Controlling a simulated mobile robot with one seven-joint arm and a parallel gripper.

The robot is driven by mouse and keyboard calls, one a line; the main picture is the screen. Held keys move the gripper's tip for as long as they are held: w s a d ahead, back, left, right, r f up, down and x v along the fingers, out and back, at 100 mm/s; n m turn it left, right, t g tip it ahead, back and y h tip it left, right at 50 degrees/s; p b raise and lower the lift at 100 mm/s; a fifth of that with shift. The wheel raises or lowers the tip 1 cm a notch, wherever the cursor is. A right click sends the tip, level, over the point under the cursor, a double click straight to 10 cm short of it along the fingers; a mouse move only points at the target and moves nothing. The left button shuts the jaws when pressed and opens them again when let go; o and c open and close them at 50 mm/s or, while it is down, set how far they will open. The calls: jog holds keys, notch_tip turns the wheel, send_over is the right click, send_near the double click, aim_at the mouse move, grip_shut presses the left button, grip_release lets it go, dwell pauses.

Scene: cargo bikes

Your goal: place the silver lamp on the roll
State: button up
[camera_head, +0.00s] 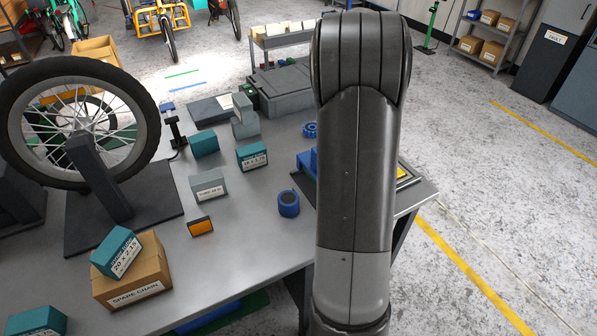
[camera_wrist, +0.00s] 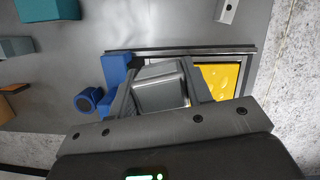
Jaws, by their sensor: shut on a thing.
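My gripper (camera_wrist: 158,72) is shut on the silver lamp (camera_wrist: 160,92), a grey, box-like body with rounded edges between the two fingers in the wrist view. In the head view my arm hides the gripper and the lamp. The roll (camera_head: 289,203) is a blue ring lying on the grey table, left of my arm. In the wrist view the roll (camera_wrist: 88,100) is left of the gripper and apart from the lamp.
A blue block (camera_head: 308,163) and a dark-framed tray with yellow inside (camera_wrist: 219,76) lie near the gripper. A dark lamp with an orange face (camera_head: 200,227), teal and grey boxes (camera_head: 208,186), and a wheel stand (camera_head: 110,190) occupy the table's left. Bare tabletop surrounds the roll's left and front.

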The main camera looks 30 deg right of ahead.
notch_tip(320, 180, up, 7)
jog(key=shift+s+a+f, duration=0.1)
jog(key=shift+s, duration=0.05)
jog(key=s+a+n+g+y, duration=0.1)
jog(key=s+a+n+g, duration=0.1)
jog(key=s+a+n, duration=0.7)
jog(key=s+a+n+g+y, duration=0.15)
jog(key=s+a+n, duration=0.25)
jog(key=s+n, duration=0.45)
jog(key=m, duration=0.2)
send_near(283, 200)
jog(key=shift+s+a+f, duration=0.35)
jog(key=shift+a+f, duration=0.05)
jog(key=shift+a, duration=0.2)
jog(key=shift+w+a+f, duration=0.2)
jog(key=shift+f, duration=2)
